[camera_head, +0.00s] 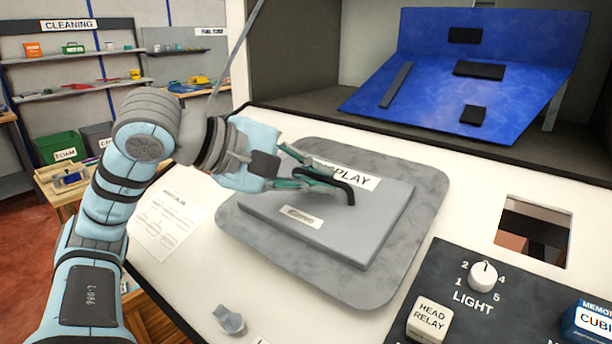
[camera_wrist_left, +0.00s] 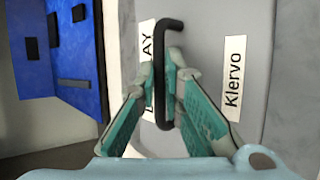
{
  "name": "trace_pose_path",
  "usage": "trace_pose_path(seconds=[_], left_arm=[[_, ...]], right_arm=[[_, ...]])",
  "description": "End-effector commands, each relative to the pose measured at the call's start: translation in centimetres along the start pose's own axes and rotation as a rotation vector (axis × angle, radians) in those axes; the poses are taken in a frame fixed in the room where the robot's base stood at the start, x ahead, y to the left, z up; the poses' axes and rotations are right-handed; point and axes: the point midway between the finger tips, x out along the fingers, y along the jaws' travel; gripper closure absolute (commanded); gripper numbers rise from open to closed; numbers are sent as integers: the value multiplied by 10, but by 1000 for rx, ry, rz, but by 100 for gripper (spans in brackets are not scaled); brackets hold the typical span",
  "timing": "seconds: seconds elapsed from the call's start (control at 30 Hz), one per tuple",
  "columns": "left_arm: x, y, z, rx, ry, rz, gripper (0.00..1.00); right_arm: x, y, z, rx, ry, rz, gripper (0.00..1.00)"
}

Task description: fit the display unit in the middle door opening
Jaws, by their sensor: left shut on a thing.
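The display unit (camera_head: 350,222) is a flat grey slab with a black bar handle (camera_head: 338,186) and a "Klervo" label. It lies over a larger grey rounded-corner area (camera_head: 400,285) of the white sloping door. I cannot tell whether it is seated or just above; any opening under it is hidden. My left gripper (camera_head: 320,180) is shut on the handle. In the left wrist view the fingers (camera_wrist_left: 172,85) close around the black bar from both sides, beside the "Klervo" label (camera_wrist_left: 233,78). A "DISPLAY" label (camera_head: 358,179) is partly covered by the handle. My right gripper is not in view.
A square opening (camera_head: 533,232) is at the door's right. A dark panel holds a LIGHT knob (camera_head: 483,277), a HEAD RELAY block (camera_head: 430,318) and a blue memory block (camera_head: 592,322). A tilted blue board (camera_head: 430,100) stands behind. A grey knob (camera_head: 229,320) sits in front.

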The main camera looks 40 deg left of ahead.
Motion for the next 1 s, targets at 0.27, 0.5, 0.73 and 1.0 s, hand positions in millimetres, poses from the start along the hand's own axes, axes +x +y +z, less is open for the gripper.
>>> trace_pose_path(seconds=[0.27,0.5,0.73,1.0], left_arm=[[3,1,-2,-5,2,8,100],[5,-1,-3,-4,2,9,100],[7,-2,-4,-4,1,9,100],[9,-4,-5,-4,1,9,100]], right_arm=[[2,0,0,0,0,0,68],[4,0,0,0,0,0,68],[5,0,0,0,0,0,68],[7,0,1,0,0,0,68]])
